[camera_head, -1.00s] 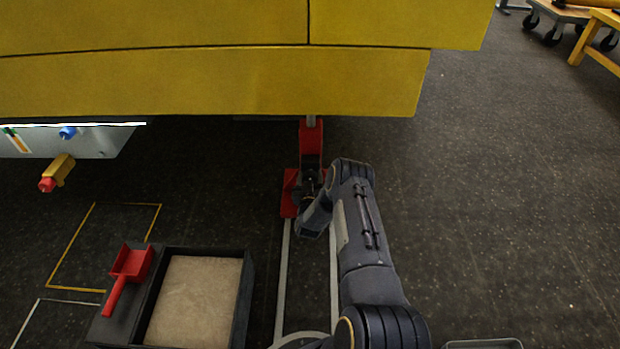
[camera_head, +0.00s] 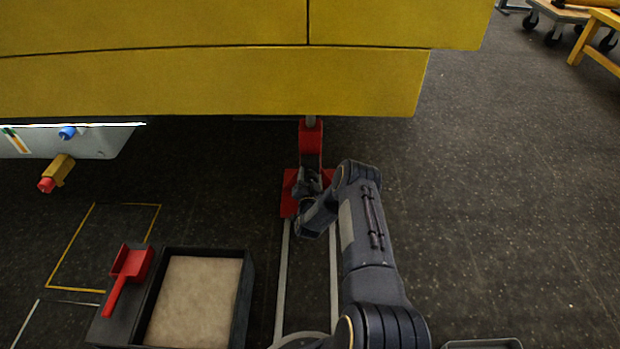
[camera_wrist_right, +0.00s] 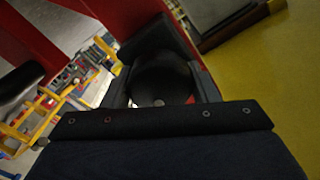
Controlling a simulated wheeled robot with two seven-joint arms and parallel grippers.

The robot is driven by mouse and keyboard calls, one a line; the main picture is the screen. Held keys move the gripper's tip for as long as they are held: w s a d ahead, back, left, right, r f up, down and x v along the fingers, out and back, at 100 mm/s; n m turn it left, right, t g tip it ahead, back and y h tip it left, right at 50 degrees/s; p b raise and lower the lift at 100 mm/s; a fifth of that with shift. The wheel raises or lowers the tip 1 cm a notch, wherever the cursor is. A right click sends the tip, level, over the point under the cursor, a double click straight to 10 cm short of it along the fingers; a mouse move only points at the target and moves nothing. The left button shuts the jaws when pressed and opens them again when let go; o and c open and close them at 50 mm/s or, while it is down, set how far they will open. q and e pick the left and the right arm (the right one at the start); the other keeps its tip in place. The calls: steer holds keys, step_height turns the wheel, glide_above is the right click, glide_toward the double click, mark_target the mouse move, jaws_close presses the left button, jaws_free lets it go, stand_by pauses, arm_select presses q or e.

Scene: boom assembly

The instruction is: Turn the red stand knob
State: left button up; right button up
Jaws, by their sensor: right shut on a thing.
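The red stand (camera_head: 311,143) stands on the floor under the edge of the yellow boom, with a grey post at its top and a red base. My right gripper (camera_head: 308,183) is at the lower front of the stand, and my arm hides part of the base. In the right wrist view the gripper (camera_wrist_right: 162,88) is shut on a dark round knob (camera_wrist_right: 160,78), which lies between its fingers. Red stand parts (camera_wrist_right: 106,14) show beside it in that view. My left gripper is not in view.
The yellow boom (camera_head: 210,82) hangs low across the top. A dark box with a tan filling (camera_head: 250,300) and a red scoop (camera_head: 128,270) stand at the lower left. Pale rails (camera_head: 283,285) run along the floor.

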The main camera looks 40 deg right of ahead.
steer(key=m, duration=0.5)
steer(key=shift+f+m, duration=0.15)
steer(key=shift+m, duration=0.15)
steer(key=m, duration=1)
steer(key=shift+f+m, duration=0.1)
steer(key=shift+m, duration=0.3)
steer(key=m, duration=0.5)
steer(key=o, duration=1)
